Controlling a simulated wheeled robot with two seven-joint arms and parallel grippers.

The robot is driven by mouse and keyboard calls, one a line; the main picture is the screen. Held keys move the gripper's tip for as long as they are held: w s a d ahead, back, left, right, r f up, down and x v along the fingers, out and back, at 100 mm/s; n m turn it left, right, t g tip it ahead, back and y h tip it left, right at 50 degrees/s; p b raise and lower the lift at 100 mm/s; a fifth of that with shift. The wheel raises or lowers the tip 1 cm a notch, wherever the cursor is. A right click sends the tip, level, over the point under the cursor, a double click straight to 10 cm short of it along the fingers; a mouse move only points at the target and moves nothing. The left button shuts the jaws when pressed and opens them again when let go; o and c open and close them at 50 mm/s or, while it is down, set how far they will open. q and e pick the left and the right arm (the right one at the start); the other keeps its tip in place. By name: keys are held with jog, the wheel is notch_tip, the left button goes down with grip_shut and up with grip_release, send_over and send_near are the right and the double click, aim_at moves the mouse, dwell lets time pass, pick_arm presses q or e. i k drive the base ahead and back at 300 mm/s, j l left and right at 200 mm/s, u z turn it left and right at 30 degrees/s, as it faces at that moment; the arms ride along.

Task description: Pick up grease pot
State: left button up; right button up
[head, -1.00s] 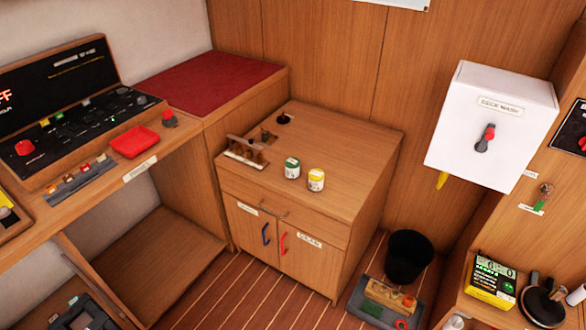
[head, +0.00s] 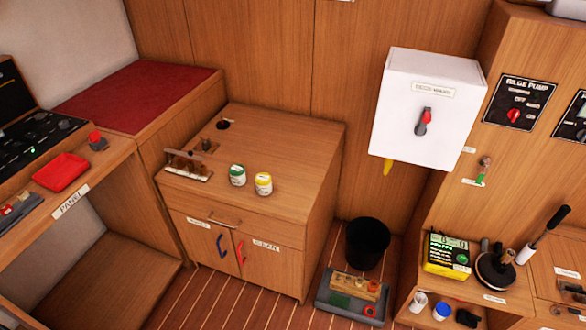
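Neither of my grippers is in view.
The pots stand on the cabinet (head: 300,140), near a wooden rack (head: 186,165) at left. A white box (head: 425,105) hangs on the wall at right. A black bin (head: 367,243) and grey tray (head: 325,300) are on the floor. The cabinet's right half is clear.

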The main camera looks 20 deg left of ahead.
aim_at(237, 171)
jog(key=j+z, duration=0.1)
jog(key=z, duration=0.3)
jog(key=i+j+z, duration=0.15)
jog(key=z, duration=0.25)
jog(key=j+z, duration=0.15)
jog(key=z, duration=0.25)
jog(key=j+z, duration=0.15)
jog(key=z, duration=0.25)
jog(key=j+u, duration=0.2)
jog(key=j, duration=0.9)
jog(key=i+j+u, duration=0.2)
jog(key=j, duration=0.3)
jog(key=j+u, duration=0.5)
jog(key=k+j, duration=0.05)
